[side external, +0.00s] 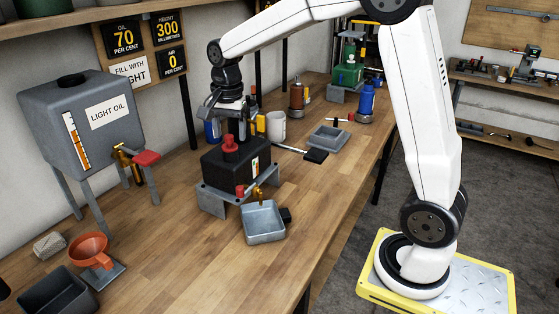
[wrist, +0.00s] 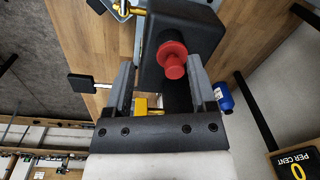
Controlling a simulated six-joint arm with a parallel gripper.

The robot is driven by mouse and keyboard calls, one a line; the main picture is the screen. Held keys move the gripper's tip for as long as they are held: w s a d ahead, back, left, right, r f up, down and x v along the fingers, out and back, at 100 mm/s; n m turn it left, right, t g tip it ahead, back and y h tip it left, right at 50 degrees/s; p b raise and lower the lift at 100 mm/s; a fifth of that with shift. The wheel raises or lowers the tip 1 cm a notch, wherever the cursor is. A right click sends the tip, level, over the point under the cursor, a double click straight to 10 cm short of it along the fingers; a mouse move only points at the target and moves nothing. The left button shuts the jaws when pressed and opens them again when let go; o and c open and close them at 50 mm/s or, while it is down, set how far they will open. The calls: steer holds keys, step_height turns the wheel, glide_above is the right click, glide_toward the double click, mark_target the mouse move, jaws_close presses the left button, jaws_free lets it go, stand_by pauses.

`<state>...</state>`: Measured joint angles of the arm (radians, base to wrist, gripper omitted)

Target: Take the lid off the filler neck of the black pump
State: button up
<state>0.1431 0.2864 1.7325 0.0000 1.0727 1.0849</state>
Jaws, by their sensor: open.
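The black pump (side external: 222,163) stands on a grey metal bracket (side external: 212,203) on the wooden bench. Its red lid (side external: 230,147) sits upright on the filler neck on top. In the wrist view the red lid (wrist: 172,58) shows on the black pump body (wrist: 196,14), by the fingertips. My gripper (wrist: 161,62) is open and empty, with one finger on each side of the lid in that picture. In the side view my gripper (side external: 231,118) is just above and behind the lid, partly hidden. I cannot tell the exact gap in depth.
A grey drain tray (side external: 263,222) stands at the pump's front. The light oil tank (side external: 82,108) and an orange funnel (side external: 90,250) are left. A white mug (side external: 276,126), a blue bottle (side external: 367,98) and another grey tray (side external: 329,138) are behind.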

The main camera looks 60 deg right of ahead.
mark_target(229, 136)
steer(key=w+r+m, duration=0.1)
steer(key=d+r+m, duration=0.1)
steer(key=w+d+r+m, duration=0.1)
steer(key=r+m, duration=0.1)
steer(key=shift+w+d+g, duration=0.15)
steer(key=shift+w+g, duration=0.15)
steer(key=shift+f, duration=1.35)
steer(key=shift+f, duration=2.6)
jaws_close()
